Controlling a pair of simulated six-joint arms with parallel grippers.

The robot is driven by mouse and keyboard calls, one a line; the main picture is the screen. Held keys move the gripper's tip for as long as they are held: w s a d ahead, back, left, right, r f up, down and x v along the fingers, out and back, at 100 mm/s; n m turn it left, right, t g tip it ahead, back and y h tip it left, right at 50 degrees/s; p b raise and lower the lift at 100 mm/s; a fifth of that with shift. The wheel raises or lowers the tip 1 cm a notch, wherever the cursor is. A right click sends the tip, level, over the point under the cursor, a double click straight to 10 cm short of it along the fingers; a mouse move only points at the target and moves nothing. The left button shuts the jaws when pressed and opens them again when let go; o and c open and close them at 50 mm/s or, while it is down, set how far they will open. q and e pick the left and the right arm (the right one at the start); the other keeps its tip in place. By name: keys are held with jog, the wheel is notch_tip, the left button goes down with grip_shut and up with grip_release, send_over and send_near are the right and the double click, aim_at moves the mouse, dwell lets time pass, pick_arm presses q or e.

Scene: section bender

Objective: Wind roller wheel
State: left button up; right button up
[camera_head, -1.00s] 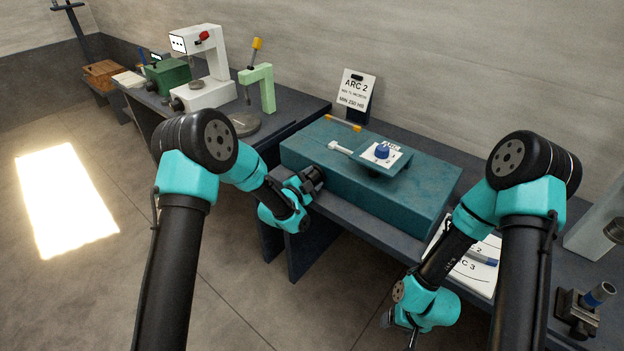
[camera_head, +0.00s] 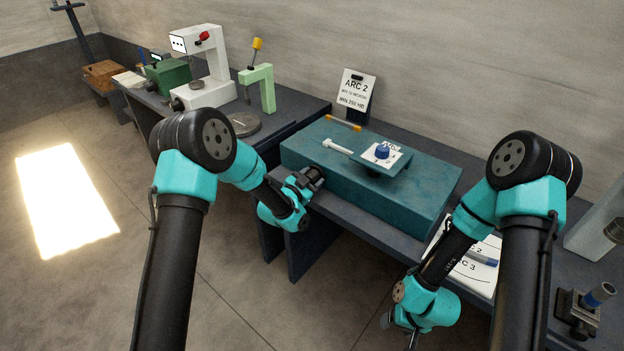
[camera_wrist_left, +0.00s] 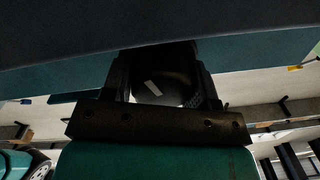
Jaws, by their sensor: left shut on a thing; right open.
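The teal bender body (camera_head: 400,213) sits on the dark bench, with a dial plate and blue knob (camera_head: 382,151) on top. A white bar (camera_head: 338,147) lies on its top, left of the plate. My left gripper (camera_head: 314,178) is at the body's left front face. In the left wrist view, a dark rounded thing with a pale mark, apparently the roller wheel (camera_wrist_left: 168,75), is between its fingers; the gripper is shut on it. Much of the wheel is hidden. My right gripper (camera_head: 400,325) is low in front of the bench, open, with nothing seen in it.
An ARC 2 card (camera_head: 355,92) stands behind the body. A yellow-ended bar (camera_head: 343,122) lies at its back edge. White arc sheets (camera_head: 478,275) lie at right. A green frame (camera_head: 262,90) and a white press (camera_head: 210,75) stand on the left bench.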

pick_arm(q)
jog(key=n, duration=0.5)
jog(key=shift+n, duration=0.3)
jog(key=n, duration=0.4)
jog(key=shift+a+g, duration=0.1)
jog(key=shift+g, duration=0.3)
jog(key=shift+n, duration=0.3)
jog(key=o, duration=0.9)
jog(key=v, duration=1.7)
jog(key=shift+s+a+f, duration=0.1)
jog(key=shift+a+f, duration=0.05)
